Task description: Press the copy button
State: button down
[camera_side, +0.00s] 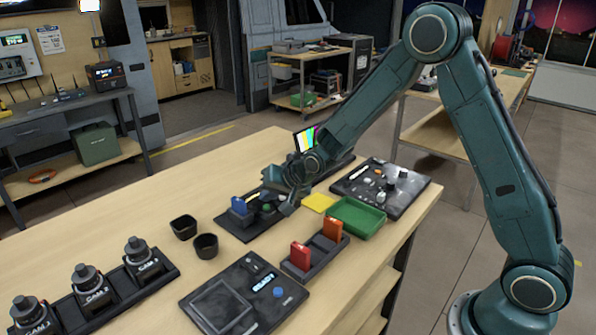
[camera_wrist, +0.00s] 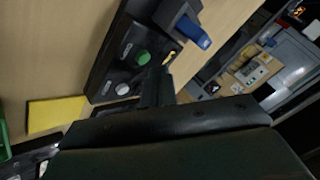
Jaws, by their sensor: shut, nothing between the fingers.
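A black panel (camera_side: 233,224) lies on the bench beneath my gripper (camera_side: 287,192). The wrist view shows a green button (camera_wrist: 142,57), a white button (camera_wrist: 122,89) and a blue card (camera_wrist: 192,32) standing in a dark slot on this panel. The labels beside the buttons are too small to read, so I cannot tell which is the copy button. My gripper (camera_wrist: 157,84) is shut and empty, with its dark fingers pointing at the panel close to the green button. I cannot see contact with either button. In the side view my gripper hides part of the panel.
A yellow pad (camera_side: 318,202) and a green tray (camera_side: 357,219) lie to the right. A rack (camera_side: 318,262) holds red and orange cards. A "READY" box (camera_side: 222,304) with a blue button (camera_side: 279,292) lies in front. Two black cups (camera_side: 205,245) stand to the left.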

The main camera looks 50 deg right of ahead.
aim_at(270, 211)
jog(key=shift+f, duration=0.9)
dwell(1.4)
jog(key=shift+r, duration=0.9)
jog(key=shift+r, duration=0.15)
notch_tip(270, 211, up, 5)
jog(key=shift+f, duration=0.15)
dwell(0.6)
dwell(0.6)
